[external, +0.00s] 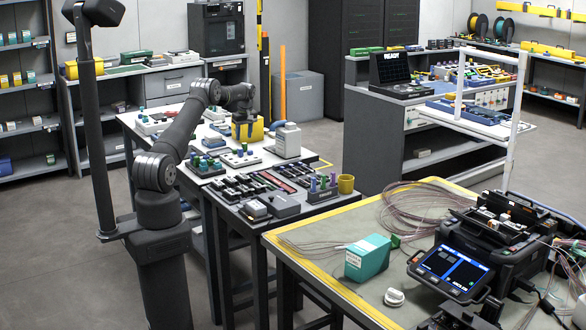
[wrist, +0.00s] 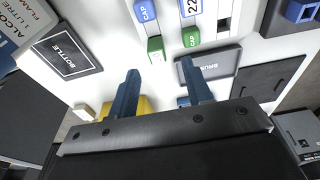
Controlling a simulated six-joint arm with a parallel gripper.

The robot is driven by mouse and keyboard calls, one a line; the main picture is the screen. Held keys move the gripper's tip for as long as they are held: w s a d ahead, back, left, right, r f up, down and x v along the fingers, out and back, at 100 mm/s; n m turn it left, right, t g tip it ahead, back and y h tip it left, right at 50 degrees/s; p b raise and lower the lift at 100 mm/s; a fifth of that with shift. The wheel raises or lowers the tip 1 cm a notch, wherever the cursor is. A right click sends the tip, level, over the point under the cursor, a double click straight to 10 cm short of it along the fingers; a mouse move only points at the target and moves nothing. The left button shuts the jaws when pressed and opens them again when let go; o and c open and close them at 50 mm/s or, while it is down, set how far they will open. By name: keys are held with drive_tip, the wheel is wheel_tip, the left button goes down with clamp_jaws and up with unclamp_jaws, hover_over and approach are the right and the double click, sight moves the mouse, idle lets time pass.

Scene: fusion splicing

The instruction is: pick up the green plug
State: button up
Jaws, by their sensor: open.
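My gripper (wrist: 162,88) is open, with two blue fingers spread apart and nothing between the tips. In the wrist view, one small green piece marked CAP (wrist: 155,50) lies on the white surface ahead of the left finger. Another green piece (wrist: 191,37) lies to its right, ahead of the right finger. Both are apart from the fingers. I cannot tell which one is the green plug. In the external view, my gripper (external: 243,122) is over the back of the white table, in front of a yellow block (external: 257,130); its fingertips are hard to make out there.
Blue pieces (wrist: 145,10) sit beyond the green ones. A dark BOTTLE plate (wrist: 68,50) lies left, and a BRUSH plate (wrist: 208,64) lies under the right finger. A white bottle (external: 288,141) stands near the arm. A splicer (external: 480,245) sits on the front bench.

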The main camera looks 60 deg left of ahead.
sight(244, 144)
drive_tip(key=shift+w+a+f, duration=0.1)
drive_tip(key=shift+a+f, duration=0.05)
drive_tip(key=shift+f, duration=1.35)
drive_tip(key=shift+w+a+f, duration=0.1)
drive_tip(key=shift+f, duration=1.35)
clamp_jaws()
drive_tip(key=shift+r, duration=0.1)
